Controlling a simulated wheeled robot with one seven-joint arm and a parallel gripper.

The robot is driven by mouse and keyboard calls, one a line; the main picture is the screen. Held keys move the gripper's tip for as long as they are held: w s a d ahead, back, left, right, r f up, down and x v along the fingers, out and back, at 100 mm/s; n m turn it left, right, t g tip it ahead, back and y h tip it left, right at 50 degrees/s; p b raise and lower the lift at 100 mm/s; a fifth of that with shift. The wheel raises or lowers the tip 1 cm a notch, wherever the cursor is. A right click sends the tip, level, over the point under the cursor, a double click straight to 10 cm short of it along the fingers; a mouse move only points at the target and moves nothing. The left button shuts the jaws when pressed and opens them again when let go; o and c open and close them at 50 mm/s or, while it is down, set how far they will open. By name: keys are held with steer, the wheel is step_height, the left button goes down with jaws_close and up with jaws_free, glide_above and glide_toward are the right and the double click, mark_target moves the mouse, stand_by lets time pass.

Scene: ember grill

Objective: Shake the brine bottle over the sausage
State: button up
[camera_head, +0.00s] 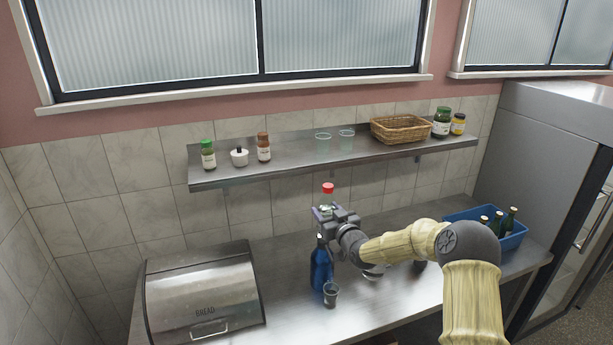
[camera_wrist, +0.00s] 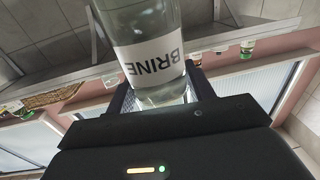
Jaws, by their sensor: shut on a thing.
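The brine bottle (camera_head: 328,189) has a red cap and stands upright in my gripper (camera_head: 329,212), held above the counter and in front of the shelf edge. In the wrist view the clear bottle (camera_wrist: 150,50) shows a white label reading BRINE, upside down in that picture, with the jaws closed around its side. I cannot make out a sausage in either view. A pale dish (camera_head: 374,272) on the counter is partly hidden behind my arm, and its contents cannot be told.
A blue bottle (camera_head: 321,268) and a small cup (camera_head: 330,294) stand on the counter below my gripper. A bread box (camera_head: 202,295) is at left; a blue crate (camera_head: 513,241) with bottles is at right. The wall shelf (camera_head: 290,158) holds jars, glasses and a basket (camera_head: 401,129).

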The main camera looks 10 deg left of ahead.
steer(key=s+d+f+m+t+h+b, duration=0.1)
steer(key=s+d+f+m+h+b, duration=0.1)
steer(key=s+d+f, duration=0.4)
steer(key=s+d+f+m+h+b, duration=0.2)
steer(key=s+d+f+h+b, duration=0.2)
steer(key=s+f, duration=0.6)
steer(key=s+d+f+m+t+h+b, duration=0.1)
steer(key=s+d+f+b, duration=0.5)
steer(key=f, duration=1.2)
steer(key=s+d+m+h, duration=0.1)
steer(key=s+d+h, duration=0.1)
steer(key=shift+s+d+f+t, duration=0.15)
steer(key=shift+s+d+t, duration=0.15)
steer(key=shift+s+d, duration=0.1)
steer(key=shift+d, duration=0.1)
